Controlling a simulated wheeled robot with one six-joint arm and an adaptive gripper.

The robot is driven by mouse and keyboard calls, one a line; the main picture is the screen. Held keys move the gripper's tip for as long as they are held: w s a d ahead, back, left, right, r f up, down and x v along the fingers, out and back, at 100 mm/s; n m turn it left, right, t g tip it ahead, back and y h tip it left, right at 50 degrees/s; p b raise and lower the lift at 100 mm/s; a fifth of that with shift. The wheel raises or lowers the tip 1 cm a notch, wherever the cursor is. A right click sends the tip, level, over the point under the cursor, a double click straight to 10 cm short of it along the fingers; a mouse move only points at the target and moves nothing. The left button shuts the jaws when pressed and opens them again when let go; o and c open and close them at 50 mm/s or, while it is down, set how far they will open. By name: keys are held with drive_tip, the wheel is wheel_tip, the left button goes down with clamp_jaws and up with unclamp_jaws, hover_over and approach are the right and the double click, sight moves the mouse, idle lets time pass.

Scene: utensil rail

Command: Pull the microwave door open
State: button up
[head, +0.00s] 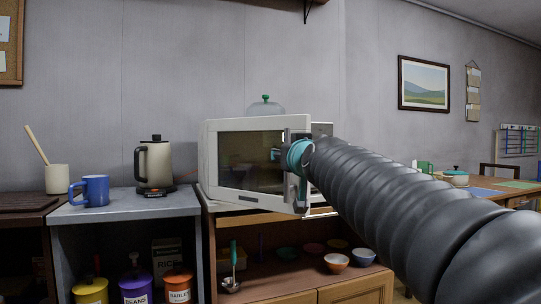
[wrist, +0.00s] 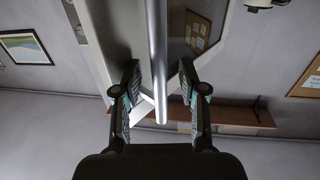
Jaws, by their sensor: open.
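The white microwave (head: 204,165) stands on the wooden counter in the head view, its dark-windowed door (head: 235,165) facing me. The door's right edge seems to stand forward of the body, so the door looks partly ajar; how far is hard to tell. My gripper (head: 290,168) is at the door's right side in the head view, where my arm hides part of that side. In the wrist view, my gripper (wrist: 160,80) is open, with one finger on each side of the grey bar handle (wrist: 157,50). Gaps show between the fingers and the bar.
A glass dome with a green knob (head: 265,106) sits on top of the microwave. A kettle (head: 155,163) and a blue mug (head: 91,190) stand to its left. Bowls (head: 336,263) and a ladle (head: 232,268) are on the shelf below. Open room shows at right.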

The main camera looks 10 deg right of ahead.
drive_tip(key=s+d, duration=0.1)
drive_tip(key=s, duration=1.1)
